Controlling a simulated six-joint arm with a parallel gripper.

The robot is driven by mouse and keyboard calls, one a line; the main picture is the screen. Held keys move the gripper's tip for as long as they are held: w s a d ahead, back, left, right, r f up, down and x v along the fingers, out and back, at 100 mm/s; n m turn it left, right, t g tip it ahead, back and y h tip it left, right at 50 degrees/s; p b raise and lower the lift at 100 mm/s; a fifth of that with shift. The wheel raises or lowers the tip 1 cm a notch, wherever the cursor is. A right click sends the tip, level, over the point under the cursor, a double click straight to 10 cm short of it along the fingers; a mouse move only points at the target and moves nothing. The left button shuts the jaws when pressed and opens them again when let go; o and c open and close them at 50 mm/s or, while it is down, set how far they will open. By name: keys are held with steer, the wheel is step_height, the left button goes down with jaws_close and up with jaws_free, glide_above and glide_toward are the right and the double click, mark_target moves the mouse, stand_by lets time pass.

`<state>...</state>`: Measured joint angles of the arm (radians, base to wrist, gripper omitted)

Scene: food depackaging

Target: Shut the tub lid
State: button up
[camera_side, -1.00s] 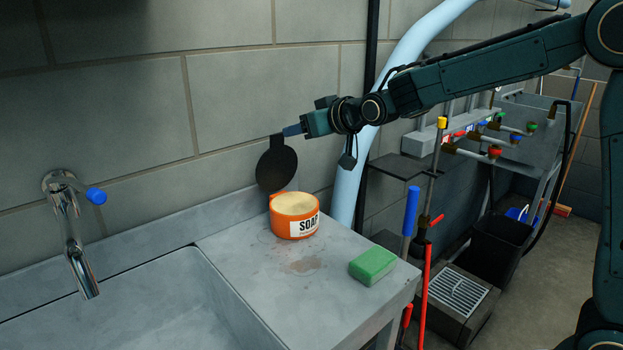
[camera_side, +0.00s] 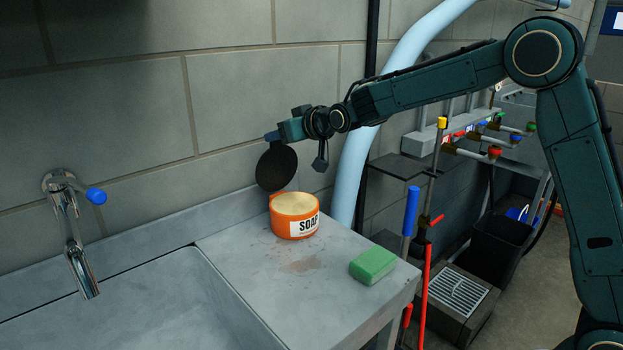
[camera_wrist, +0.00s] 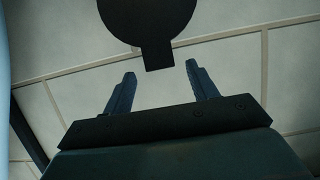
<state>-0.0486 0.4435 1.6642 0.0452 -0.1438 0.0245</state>
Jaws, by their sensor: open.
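The orange soap tub (camera_side: 296,217) stands upright on the counter, its pale contents showing at the top. Its round black lid (camera_side: 276,168) stands up open behind the tub's rim. In the wrist view the lid (camera_wrist: 148,20) is at the top, with its tab pointing down toward the gap between my fingers. My gripper (camera_side: 272,136) is at the lid's top edge in the side view. In the wrist view my gripper (camera_wrist: 160,72) is open, with two blue fingers apart and nothing between their tips. I cannot tell whether a finger touches the lid.
A green sponge (camera_side: 373,264) lies at the counter's right front. The sink (camera_side: 150,300) and a tap (camera_side: 74,230) are at the left. A tiled wall (camera_side: 120,110) stands close behind the lid. A pale blue pipe (camera_side: 362,150) rises right of the tub.

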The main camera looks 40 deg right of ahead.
glide_above(277, 163)
steer(key=w, duration=0.2)
steer(key=shift+s+d+f, duration=0.15)
steer(key=shift+f, duration=0.95)
jaws_close()
steer(key=shift+s, duration=0.15)
